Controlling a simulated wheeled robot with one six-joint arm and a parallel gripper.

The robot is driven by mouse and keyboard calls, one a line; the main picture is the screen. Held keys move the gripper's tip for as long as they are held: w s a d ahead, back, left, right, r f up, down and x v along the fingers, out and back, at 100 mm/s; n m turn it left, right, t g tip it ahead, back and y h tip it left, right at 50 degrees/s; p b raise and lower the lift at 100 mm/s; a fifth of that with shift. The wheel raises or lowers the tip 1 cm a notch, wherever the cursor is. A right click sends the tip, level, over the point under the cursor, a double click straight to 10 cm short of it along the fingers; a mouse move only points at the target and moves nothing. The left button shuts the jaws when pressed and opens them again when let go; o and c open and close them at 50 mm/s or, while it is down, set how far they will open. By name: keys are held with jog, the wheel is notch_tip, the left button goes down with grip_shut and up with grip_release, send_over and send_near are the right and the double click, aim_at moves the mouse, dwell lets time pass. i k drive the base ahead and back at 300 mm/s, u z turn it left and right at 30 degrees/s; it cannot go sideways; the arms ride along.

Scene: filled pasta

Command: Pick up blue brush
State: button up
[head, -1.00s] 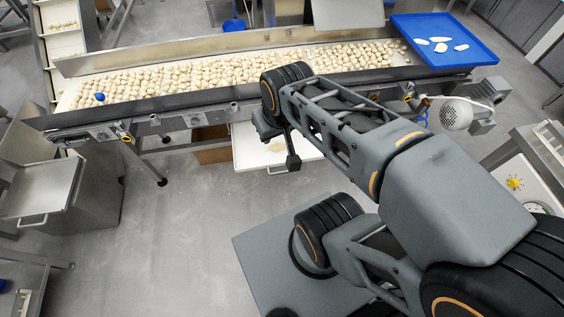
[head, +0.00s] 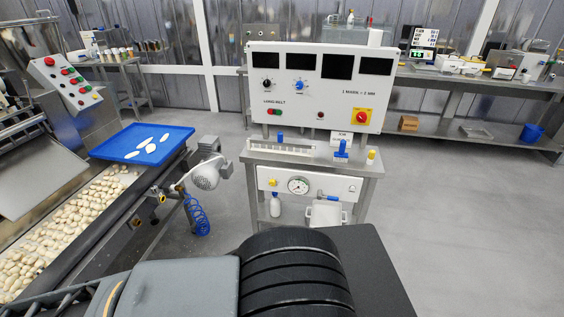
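No brush can be told for certain. A small upright blue object (head: 341,149) stands on the steel cart's top below the control panel; it is too small to tell whether it is a brush. A smaller blue thing (head: 280,137) shows to its left, near a white slotted rack (head: 283,147). My gripper is outside the picture; only parts of my arm show along the bottom edge.
The steel cart (head: 371,167) carries a white control panel (head: 310,100). A conveyor with pasta pieces (head: 45,245) and a blue tray (head: 112,149) is at left. A blue bucket (head: 533,132) sits on the right bench's shelf. Open floor (head: 460,220) lies at right.

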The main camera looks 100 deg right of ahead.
aim_at(341, 156)
jog(key=z, duration=0.55)
jog(key=k, duration=1.6)
jog(key=z, duration=0.3)
jog(key=i, duration=0.2)
jog(key=z, duration=0.1)
